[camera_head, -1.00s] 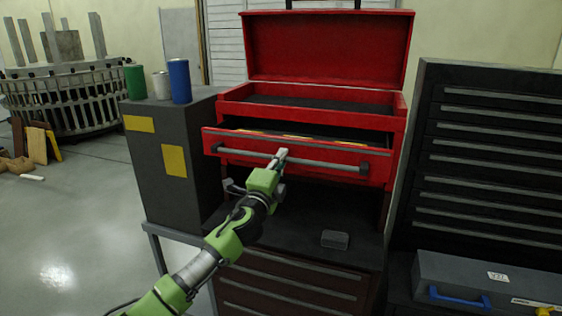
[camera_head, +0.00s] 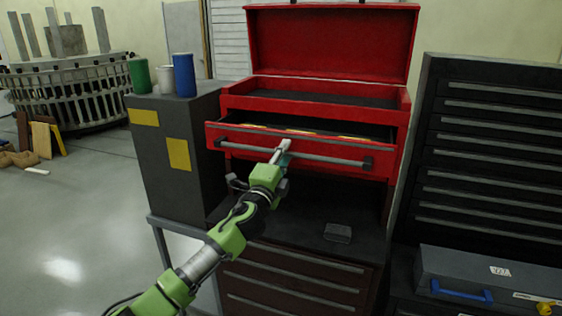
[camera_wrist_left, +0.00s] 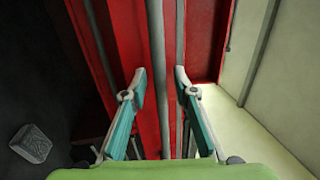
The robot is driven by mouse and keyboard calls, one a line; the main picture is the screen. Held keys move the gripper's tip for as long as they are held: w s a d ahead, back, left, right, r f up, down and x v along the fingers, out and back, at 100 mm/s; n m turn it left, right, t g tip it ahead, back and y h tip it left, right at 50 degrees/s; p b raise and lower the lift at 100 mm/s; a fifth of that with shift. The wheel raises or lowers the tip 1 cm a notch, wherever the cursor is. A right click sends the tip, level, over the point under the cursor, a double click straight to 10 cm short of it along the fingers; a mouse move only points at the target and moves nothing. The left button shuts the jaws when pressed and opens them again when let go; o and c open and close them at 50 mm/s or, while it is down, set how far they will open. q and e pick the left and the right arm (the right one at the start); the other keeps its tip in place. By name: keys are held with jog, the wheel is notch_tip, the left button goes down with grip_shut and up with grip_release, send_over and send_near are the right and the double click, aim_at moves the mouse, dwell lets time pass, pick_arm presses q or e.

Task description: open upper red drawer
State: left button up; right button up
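The upper red drawer (camera_head: 305,139) of the red tool chest is pulled partly out, and its inside shows behind the front panel. A grey bar handle (camera_head: 330,158) runs across its front. My left gripper (camera_head: 284,150) is at the middle of this handle. In the left wrist view, the gripper (camera_wrist_left: 160,76) has its two teal-padded fingers apart, one on each side of the handle bar (camera_wrist_left: 157,45), with gaps beside the bar. Part of the handle is hidden behind the fingers in the head view. My right gripper is not in view.
The red chest's lid (camera_head: 330,45) stands open. A dark cabinet (camera_head: 175,180) with green, white and blue cans stands at the left. A small grey block (camera_head: 338,233) lies on the dark surface below. A black drawer cabinet (camera_head: 490,150) and grey case (camera_head: 480,280) are at the right.

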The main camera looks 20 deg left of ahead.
pick_arm(q)
jog(key=s+f, duration=0.2)
jog(key=s, duration=0.9)
jog(key=shift+s+a+f, duration=0.2)
jog(key=shift+s, duration=0.1)
